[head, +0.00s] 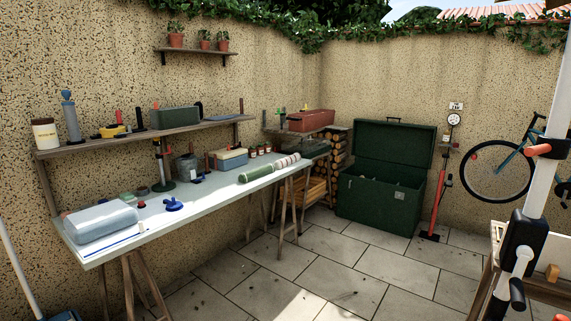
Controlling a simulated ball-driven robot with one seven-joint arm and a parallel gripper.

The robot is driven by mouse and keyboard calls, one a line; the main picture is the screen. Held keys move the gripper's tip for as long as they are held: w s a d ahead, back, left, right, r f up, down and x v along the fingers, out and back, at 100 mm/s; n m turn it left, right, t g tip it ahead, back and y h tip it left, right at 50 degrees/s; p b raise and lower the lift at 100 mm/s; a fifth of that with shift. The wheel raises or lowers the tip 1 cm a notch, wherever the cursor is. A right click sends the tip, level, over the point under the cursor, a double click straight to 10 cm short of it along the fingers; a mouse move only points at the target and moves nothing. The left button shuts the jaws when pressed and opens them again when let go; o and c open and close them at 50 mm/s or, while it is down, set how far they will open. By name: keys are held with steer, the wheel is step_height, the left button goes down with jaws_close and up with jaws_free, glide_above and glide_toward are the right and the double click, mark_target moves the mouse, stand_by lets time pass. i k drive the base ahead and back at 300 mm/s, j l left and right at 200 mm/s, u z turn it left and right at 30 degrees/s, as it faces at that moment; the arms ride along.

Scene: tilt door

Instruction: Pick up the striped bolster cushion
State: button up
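The striped bolster cushion (287,160) is a small pale roll with reddish bands. It lies on its side near the far right end of the long white-topped trestle table (207,198). A green roll (255,173) lies just in front of it, to its left in the picture. The gap between the two rolls is too small to judge. My gripper's fingers cannot be made out in the head view, and nothing is seen touching the cushion.
A green chest (380,199) stands open beyond. The paved floor (300,270) in front is clear.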

mark_target(283, 163)
steer(key=u, duration=0.35)
steer(key=i+u, duration=0.25)
steer(key=i, duration=0.5)
steer(key=i+l+u, duration=0.25)
steer(key=i, duration=0.5)
steer(key=i+j+z, duration=0.15)
steer(key=i, duration=0.3)
steer(key=i+j+z, duration=0.2)
steer(key=i, duration=0.2)
steer(key=i+j+z, duration=0.15)
steer(key=i, duration=0.3)
steer(key=i+l+z, duration=0.3)
steer(key=i+z, duration=0.6)
steer(key=i, duration=0.25)
steer(key=i+z, duration=1.15)
steer(key=i, duration=0.25)
steer(key=i+j+z, duration=0.25)
steer(key=i+z, duration=0.15)
steer(key=i+j+z, duration=0.35)
steer(key=i, duration=0.15)
steer(key=i+l+z, duration=0.25)
steer(key=i, duration=0.25)
steer(key=i+z, duration=0.3)
steer(key=i, duration=0.2)
steer(key=l+u, duration=0.1)
steer(key=u, duration=4.05)
steer(key=k+l, duration=0.05)
steer(key=l, duration=0.05)
